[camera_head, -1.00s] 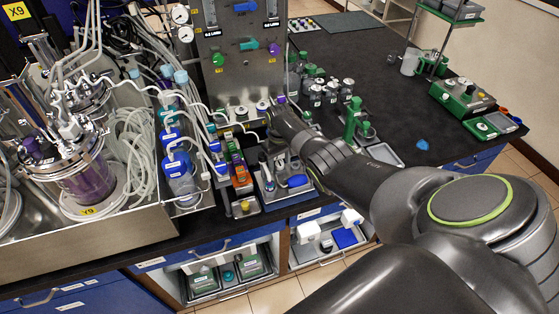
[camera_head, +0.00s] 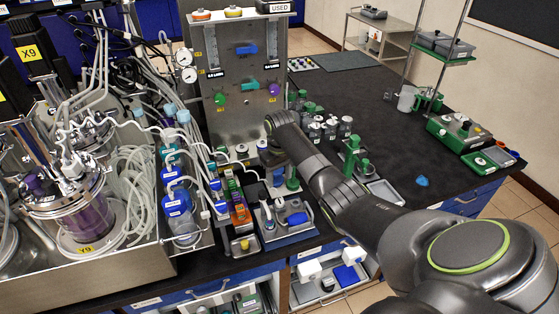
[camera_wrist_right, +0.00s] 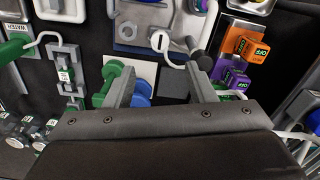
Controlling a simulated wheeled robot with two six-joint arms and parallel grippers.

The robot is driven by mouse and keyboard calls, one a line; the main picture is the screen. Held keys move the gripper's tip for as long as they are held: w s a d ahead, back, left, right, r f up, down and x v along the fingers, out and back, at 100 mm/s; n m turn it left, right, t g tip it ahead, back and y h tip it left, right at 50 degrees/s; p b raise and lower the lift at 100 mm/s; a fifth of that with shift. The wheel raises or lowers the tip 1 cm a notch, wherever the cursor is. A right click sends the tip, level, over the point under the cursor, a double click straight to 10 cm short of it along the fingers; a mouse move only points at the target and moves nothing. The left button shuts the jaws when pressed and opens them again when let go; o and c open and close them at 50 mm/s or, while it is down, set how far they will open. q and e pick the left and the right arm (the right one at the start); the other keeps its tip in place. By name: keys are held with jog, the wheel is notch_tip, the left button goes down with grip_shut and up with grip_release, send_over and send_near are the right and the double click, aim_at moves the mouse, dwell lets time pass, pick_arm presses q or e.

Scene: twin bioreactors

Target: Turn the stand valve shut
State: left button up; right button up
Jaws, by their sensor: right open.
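In the head view a steel panel stand (camera_head: 245,120) carries blue and teal levers and green and purple knobs; I cannot tell for sure which part is the stand valve. My right gripper (camera_head: 272,158) is at the panel's foot, mostly hidden by its own wrist. In the right wrist view its two fingers (camera_wrist_right: 160,75) are apart and empty. A blue round part (camera_wrist_right: 141,92) and a green post (camera_wrist_right: 112,75) on a white plate lie beyond and beside the left finger. Contact cannot be told. My left gripper is not in view.
Orange (camera_wrist_right: 245,45) and purple (camera_wrist_right: 232,76) blocks marked OFF sit close right of the right finger. Tubed vessels in a steel tray (camera_head: 100,268) fill the left. Small jars (camera_head: 330,127) stand right of my wrist.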

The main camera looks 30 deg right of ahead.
notch_tip(320, 180, up, 7)
jog(key=b, duration=0.1)
jog(key=shift+f, duration=0.15)
dwell(0.4)
